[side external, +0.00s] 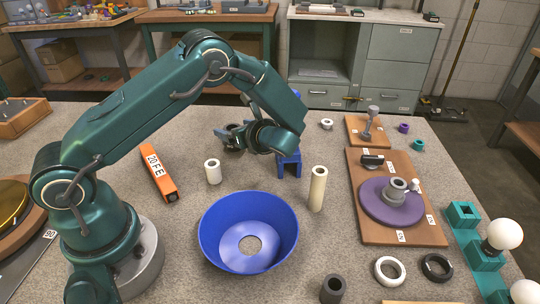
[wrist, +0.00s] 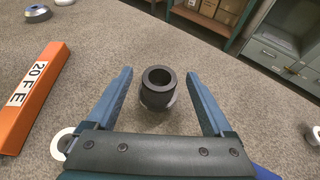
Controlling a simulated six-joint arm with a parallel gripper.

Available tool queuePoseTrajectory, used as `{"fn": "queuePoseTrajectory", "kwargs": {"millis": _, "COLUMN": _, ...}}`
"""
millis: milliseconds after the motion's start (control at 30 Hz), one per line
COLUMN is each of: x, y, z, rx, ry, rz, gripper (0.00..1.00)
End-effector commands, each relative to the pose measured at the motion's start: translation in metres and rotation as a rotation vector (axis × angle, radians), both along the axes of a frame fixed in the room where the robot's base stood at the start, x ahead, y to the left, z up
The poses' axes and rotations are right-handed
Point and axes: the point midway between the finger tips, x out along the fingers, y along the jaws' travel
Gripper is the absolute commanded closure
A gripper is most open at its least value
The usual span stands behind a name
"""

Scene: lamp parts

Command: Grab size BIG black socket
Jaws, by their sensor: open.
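A black socket (wrist: 158,98), a short open-topped cylinder, stands between the two blue fingers of my gripper (wrist: 158,74) in the wrist view. Gaps show on both sides of it, so the gripper is open around or just above it; the exact height is unclear. In the side view my gripper (side external: 232,134) is low over the far middle of the table, and the socket is mostly hidden there. Another dark grey cylinder (side external: 333,289) stands at the front edge of the side view. I cannot read a size mark on either.
An orange bar (side external: 160,174) marked 20 FE and a white cylinder (side external: 213,172) lie near the gripper. A blue bowl-shaped shade (side external: 222,258) and a cream tube (side external: 317,189) stand nearer the camera. A wooden board (side external: 405,232) with a purple disc is at right.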

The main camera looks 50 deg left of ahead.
Motion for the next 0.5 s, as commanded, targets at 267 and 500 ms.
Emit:
{"fn": "queuePoseTrajectory", "kwargs": {"millis": 267, "x": 0.002, "y": 0.018, "z": -0.016, "rx": -0.001, "ry": 0.0, "rz": 0.004, "gripper": 0.14}}
{"fn": "queuePoseTrajectory", "kwargs": {"millis": 500, "x": 0.005, "y": 0.043, "z": -0.026, "rx": -0.002, "ry": -0.001, "rz": 0.002, "gripper": 0.14}}
